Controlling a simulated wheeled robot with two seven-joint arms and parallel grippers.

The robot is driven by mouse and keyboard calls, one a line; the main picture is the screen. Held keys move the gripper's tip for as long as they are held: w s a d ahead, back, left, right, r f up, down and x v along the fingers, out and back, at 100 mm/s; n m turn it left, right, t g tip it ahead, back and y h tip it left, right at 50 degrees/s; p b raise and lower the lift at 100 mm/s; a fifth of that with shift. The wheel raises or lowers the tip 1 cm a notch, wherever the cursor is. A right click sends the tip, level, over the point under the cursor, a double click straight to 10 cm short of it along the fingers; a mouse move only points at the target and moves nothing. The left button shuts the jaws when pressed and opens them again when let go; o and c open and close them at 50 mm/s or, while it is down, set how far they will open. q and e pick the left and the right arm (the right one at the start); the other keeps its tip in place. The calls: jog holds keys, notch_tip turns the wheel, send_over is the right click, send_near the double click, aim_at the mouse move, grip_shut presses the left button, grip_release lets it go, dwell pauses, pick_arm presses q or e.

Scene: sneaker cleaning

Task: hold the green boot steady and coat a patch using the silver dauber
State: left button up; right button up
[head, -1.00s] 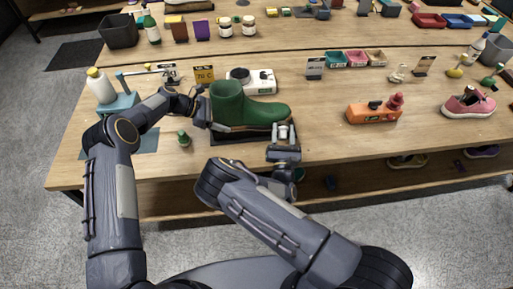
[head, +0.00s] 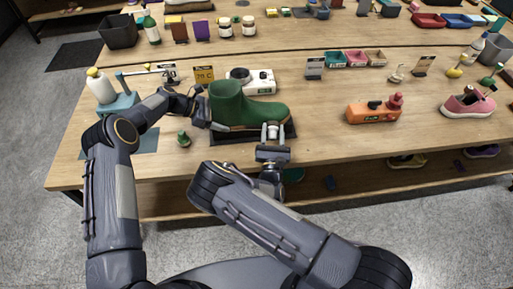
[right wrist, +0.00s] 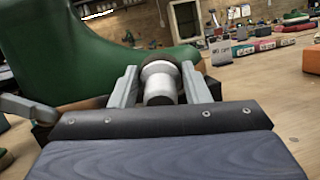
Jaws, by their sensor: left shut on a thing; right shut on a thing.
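The green boot (head: 240,106) stands upright on a dark mat (head: 228,137), its toe pointing right. My left gripper (head: 207,117) is shut on the boot at its heel side. My right gripper (head: 271,133) is shut on the silver dauber (head: 272,130) in front of the boot's toe end. In the right wrist view the silver dauber (right wrist: 160,85) sits between the fingers, its dark tip against or very near the green boot (right wrist: 60,60). I cannot tell whether the tip touches.
A white device (head: 252,82) and a yellow card (head: 204,75) stand behind the boot. An orange box (head: 373,112) sits to the right, with bare table between.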

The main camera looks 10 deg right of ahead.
jog(key=shift+a+f, duration=0.1)
jog(key=shift+a, duration=5.9)
jog(key=shift+s, duration=0.2)
jog(key=shift+s, duration=2.35)
jog(key=s+d, duration=0.3)
jog(key=d, duration=0.2)
jog(key=shift+d, duration=0.25)
